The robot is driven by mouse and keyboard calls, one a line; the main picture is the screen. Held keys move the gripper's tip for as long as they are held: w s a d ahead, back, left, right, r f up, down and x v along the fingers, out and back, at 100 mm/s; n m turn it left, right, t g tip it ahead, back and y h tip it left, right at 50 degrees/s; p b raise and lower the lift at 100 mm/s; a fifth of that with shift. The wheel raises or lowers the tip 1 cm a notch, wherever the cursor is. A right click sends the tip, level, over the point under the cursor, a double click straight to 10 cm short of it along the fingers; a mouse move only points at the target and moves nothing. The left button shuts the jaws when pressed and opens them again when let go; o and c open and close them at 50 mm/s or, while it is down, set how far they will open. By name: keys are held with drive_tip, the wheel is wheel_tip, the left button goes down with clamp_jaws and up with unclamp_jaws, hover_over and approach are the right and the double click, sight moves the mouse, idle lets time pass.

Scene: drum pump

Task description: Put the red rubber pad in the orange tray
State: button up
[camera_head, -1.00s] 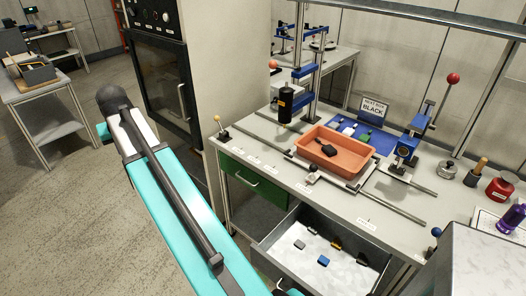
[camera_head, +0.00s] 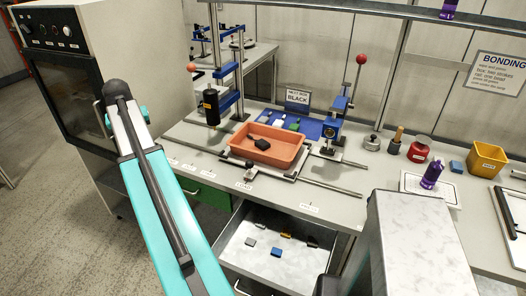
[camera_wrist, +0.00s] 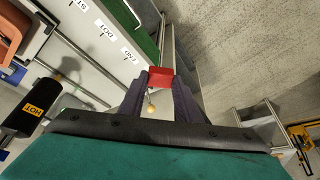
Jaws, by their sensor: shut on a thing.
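The red rubber pad (camera_wrist: 160,76) shows in the wrist view, held between the fingertips of my gripper (camera_wrist: 160,82). The gripper is shut on it, and the pad sticks out a little past the tips. In the head view I cannot make out the gripper or the pad. The orange tray (camera_head: 283,151) stands on the bench in the head view with a dark pad (camera_head: 262,144) inside. A piece of the tray (camera_wrist: 9,38) also shows at the left edge of the wrist view, apart from the gripper.
A black cylinder (camera_head: 211,107) on a blue-clamped stand is left of the tray. A blue lever press (camera_head: 328,131) is right of it. Below, an open drawer (camera_head: 297,264) holds several small pads. A yellow bin (camera_head: 487,158) stands at the right.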

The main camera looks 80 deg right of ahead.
drive_tip(key=s+d+f+m+g, duration=0.1)
drive_tip(key=s+d+f+m, duration=0.15)
drive_tip(key=s+d, duration=0.95)
drive_tip(key=m+g+h+b, duration=0.1)
drive_tip(key=m+g+b, duration=0.15)
drive_tip(key=m, duration=0.45)
hover_over(286, 148)
drive_tip(key=a, duration=0.1)
wheel_tip(286, 148, down, 3)
drive_tip(key=shift+w+r+p, duration=0.1)
drive_tip(key=shift+p, duration=0.25)
drive_tip(key=shift+a, duration=0.1)
drive_tip(key=shift+f+p, duration=0.9)
drive_tip(key=shift+f, duration=2.25)
drive_tip(key=shift+f+p, duration=0.6)
drive_tip(key=shift+f, duration=1.3)
drive_tip(key=shift+f, duration=0.1)
